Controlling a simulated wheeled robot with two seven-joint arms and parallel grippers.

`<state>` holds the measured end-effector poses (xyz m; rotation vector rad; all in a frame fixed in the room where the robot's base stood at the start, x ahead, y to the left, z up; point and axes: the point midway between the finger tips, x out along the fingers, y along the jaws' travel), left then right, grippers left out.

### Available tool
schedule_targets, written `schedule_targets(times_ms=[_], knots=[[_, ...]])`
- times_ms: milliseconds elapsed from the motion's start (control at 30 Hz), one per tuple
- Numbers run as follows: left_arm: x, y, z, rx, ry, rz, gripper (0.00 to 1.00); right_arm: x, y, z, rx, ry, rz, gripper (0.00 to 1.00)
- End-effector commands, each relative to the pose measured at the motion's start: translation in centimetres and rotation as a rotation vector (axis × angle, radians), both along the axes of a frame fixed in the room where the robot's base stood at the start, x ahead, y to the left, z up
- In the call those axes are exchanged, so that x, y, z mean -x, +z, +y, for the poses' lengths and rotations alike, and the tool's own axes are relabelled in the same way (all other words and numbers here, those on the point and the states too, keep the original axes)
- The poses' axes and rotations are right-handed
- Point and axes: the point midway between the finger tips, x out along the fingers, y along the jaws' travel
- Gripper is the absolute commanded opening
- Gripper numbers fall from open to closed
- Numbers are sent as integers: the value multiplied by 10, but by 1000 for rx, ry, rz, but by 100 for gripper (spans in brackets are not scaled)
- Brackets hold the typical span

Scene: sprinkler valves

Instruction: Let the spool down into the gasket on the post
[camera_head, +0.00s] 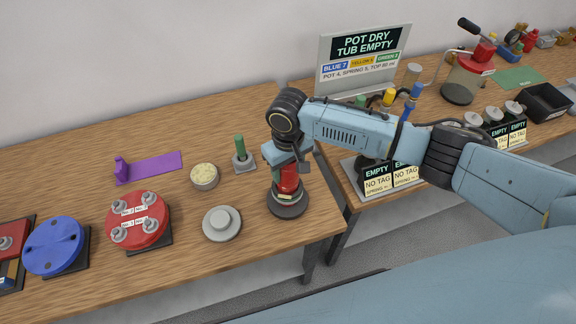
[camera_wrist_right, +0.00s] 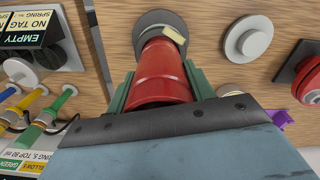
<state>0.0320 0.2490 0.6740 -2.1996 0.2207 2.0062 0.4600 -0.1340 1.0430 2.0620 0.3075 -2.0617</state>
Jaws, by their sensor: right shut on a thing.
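The red spool (camera_head: 288,180) is upright, held in my right gripper (camera_head: 286,165), which is shut on it from above. In the right wrist view the red spool (camera_wrist_right: 165,72) sits between the two green-grey fingers, with a pale tag near its lower end. Directly below it is a dark round base (camera_head: 287,210) near the table's front right corner. This base also shows in the right wrist view (camera_wrist_right: 150,20). The spool hides the post, and I cannot tell the gasket from the base or how far the spool is in it. My left gripper is not in view.
A light grey disc with a knob (camera_head: 222,222) stands close on the left. A green pin on a plate (camera_head: 242,160), a round cream-topped tin (camera_head: 204,176) and a red valve cover (camera_head: 138,220) stand further left. A second table with EMPTY signs (camera_head: 377,172) is on the right, past a gap.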

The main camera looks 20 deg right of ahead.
Motion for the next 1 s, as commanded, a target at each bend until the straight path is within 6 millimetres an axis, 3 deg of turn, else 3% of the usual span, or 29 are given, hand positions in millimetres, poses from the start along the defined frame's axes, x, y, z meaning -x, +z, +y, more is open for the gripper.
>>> schedule_targets(times_ms=[1000], knots=[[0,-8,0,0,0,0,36,-1,-16,1,-3,0,-2,11]])
